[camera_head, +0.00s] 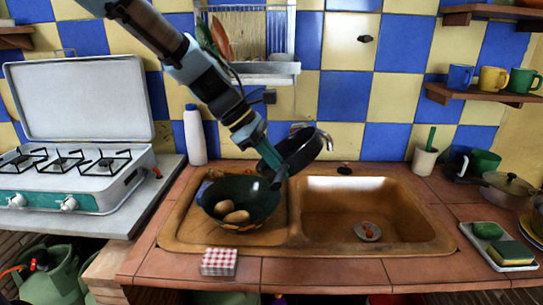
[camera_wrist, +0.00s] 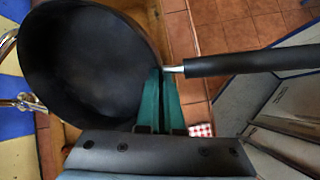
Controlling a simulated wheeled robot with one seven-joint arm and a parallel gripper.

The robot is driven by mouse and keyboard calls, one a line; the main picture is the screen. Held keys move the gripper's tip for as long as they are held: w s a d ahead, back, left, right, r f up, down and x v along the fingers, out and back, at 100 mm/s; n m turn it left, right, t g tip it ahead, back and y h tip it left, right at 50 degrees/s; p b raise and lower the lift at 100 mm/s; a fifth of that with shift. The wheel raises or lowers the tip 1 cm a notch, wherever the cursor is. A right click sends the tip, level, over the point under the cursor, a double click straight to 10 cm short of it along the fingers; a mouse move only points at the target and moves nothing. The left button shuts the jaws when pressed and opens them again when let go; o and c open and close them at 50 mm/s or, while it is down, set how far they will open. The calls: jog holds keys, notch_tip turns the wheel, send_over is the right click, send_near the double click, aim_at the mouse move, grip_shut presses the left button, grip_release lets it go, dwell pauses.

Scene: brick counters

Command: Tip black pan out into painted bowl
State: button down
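The black pan (camera_head: 302,148) is held on its side, steeply tilted, above the sink's left part, right of and above the painted bowl (camera_head: 265,205). In the wrist view the pan (camera_wrist: 85,60) shows a dark, empty-looking inside, with its handle (camera_wrist: 250,63) reaching right. My gripper (camera_head: 277,178) has its teal fingers (camera_wrist: 163,75) shut on the pan where handle and rim meet. The painted bowl is dark green inside and stands upright on the sink's left drainboard. Two brownish egg- or potato-like items (camera_head: 237,217) lie in it. The pan's handle is mostly hidden in the head view.
The tap (camera_head: 325,138) stands right behind the pan. The empty sink basin (camera_head: 345,205) is right of the bowl. A white bottle (camera_head: 195,135) stands behind left, and a camping stove (camera_head: 75,180) further left. A checkered box (camera_head: 219,262) sits in front, a sponge tray (camera_head: 490,250) at right.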

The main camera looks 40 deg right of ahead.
jog(key=shift+s+d+f+t+y+p, duration=0.3)
jog(key=shift+s+f+t+y+p, duration=0.1)
jog(key=shift+t+y+p, duration=0.25)
jog(key=shift+s+d+f+t+y+p, duration=0.35)
jog(key=shift+t+y+p, duration=0.1)
jog(key=shift+t+p, duration=0.3)
jog(key=shift+s+f+t+y, duration=0.1)
jog(key=shift+f+t+y, duration=0.5)
jog(key=shift+f+t, duration=0.15)
jog(key=shift+d+f+t+y, duration=0.1)
jog(key=shift+f+t+y, duration=0.5)
jog(key=shift+f+t, duration=0.15)
